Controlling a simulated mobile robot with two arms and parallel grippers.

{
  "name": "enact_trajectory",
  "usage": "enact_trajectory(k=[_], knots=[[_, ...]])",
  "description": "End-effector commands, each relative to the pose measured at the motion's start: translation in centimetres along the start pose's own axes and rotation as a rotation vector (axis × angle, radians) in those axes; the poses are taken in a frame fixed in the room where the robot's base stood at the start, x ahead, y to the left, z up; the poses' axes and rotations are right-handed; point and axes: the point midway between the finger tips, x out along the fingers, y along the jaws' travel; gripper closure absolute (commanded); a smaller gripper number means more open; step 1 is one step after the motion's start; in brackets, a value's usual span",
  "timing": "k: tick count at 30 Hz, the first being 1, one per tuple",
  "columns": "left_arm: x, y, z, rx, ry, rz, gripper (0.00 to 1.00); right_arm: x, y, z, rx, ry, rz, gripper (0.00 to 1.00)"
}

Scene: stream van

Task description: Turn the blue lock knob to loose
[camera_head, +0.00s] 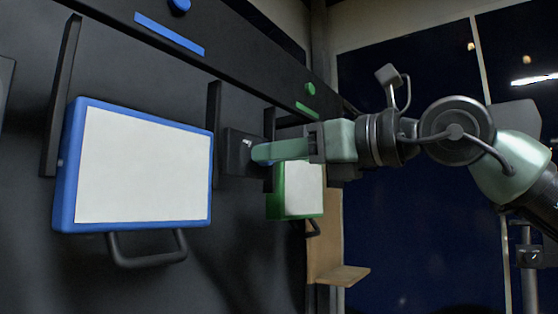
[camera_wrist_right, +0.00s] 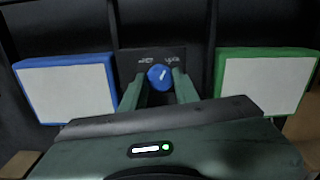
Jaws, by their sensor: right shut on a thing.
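The blue lock knob (camera_wrist_right: 160,77) sits on a dark plate (camera_wrist_right: 181,52) between the two panels. It shows in the right wrist view, with a white pointer mark slanting up to the right. Small white labels stand above it on the left and right; I cannot read them surely. My right gripper (camera_wrist_right: 159,84) is shut on the knob, one finger on each side. In the head view the right gripper (camera_head: 262,152) reaches in from the right to the dark plate (camera_head: 236,150), and its fingers hide the knob. My left gripper is not in view.
A blue-framed white panel (camera_head: 140,165) with a black handle (camera_head: 147,258) hangs left of the plate. A green-framed panel (camera_head: 303,190) hangs right, partly behind my gripper. A dark rail (camera_head: 230,65) runs above. A wooden ledge (camera_head: 342,275) stands lower right.

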Motion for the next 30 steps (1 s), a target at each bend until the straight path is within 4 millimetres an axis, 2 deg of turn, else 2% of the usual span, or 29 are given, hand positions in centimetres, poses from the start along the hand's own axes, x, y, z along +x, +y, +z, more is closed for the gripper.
enact_trajectory(k=[11,30], knots=[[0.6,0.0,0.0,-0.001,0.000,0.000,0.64,0.0,0.0,0.1,-0.357,-0.002,0.000,1.00],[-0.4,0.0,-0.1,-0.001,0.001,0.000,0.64,0.0,0.0,0.2,-0.947,-0.002,-0.002,1.00]])
